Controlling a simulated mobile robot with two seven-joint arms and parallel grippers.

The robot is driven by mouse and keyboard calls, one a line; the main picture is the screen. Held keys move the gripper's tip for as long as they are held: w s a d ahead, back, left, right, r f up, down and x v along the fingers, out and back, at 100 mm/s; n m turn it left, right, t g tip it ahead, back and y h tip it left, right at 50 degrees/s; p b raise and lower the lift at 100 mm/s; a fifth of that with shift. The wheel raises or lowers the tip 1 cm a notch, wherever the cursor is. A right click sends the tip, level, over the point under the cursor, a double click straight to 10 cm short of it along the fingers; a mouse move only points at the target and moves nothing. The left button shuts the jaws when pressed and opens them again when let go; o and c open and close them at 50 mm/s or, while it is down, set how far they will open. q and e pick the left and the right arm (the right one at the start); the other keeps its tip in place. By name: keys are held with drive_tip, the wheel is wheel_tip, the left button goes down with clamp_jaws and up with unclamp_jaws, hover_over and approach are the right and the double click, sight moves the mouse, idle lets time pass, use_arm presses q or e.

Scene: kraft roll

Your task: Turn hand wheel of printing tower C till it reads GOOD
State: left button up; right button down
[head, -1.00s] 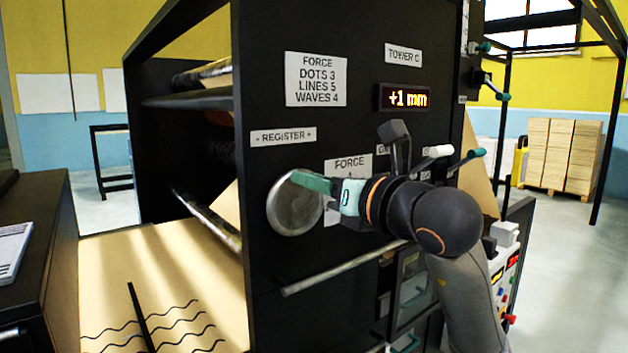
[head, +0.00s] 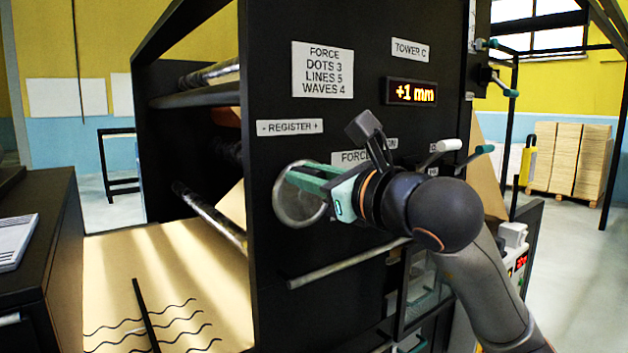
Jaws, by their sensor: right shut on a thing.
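Printing tower C (head: 265,255) is a black cabinet in the middle of the head view, with a "TOWER C" label at its top right. Its display (head: 411,92) reads "+1 mm" in lit orange figures. The round silver hand wheel (head: 290,207) is on the front panel, below the "- REGISTER +" label (head: 290,127). My right gripper (head: 300,178) comes in from the right and is shut on the wheel at its upper part. My left gripper is not in view.
A sign (head: 322,70) reads "FORCE DOTS 3 LINES 5 WAVES 4". A silver rail (head: 345,264) runs below the wheel. A lever with a white grip (head: 447,145) is right of my wrist. Brown paper with wavy lines (head: 185,290) runs out at the left, beside a dark cabinet (head: 45,245).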

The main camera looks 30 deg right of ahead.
drive_tip(key=shift+a+f+n+b, duration=0.15)
drive_tip(key=shift+a+n+b, duration=0.1)
drive_tip(key=shift+n, duration=0.4)
drive_tip(key=shift+a+f+n+b, duration=0.15)
drive_tip(key=shift+a+n+b, duration=0.1)
drive_tip(key=shift+n, duration=0.4)
drive_tip(key=c, duration=0.8)
unclamp_jaws()
drive_tip(key=shift+s, duration=0.1)
drive_tip(key=shift+o, duration=0.2)
drive_tip(key=s+d+b, duration=0.1)
drive_tip(key=s+b, duration=0.1)
drive_tip(key=s, duration=1)
drive_tip(key=shift+s, duration=0.25)
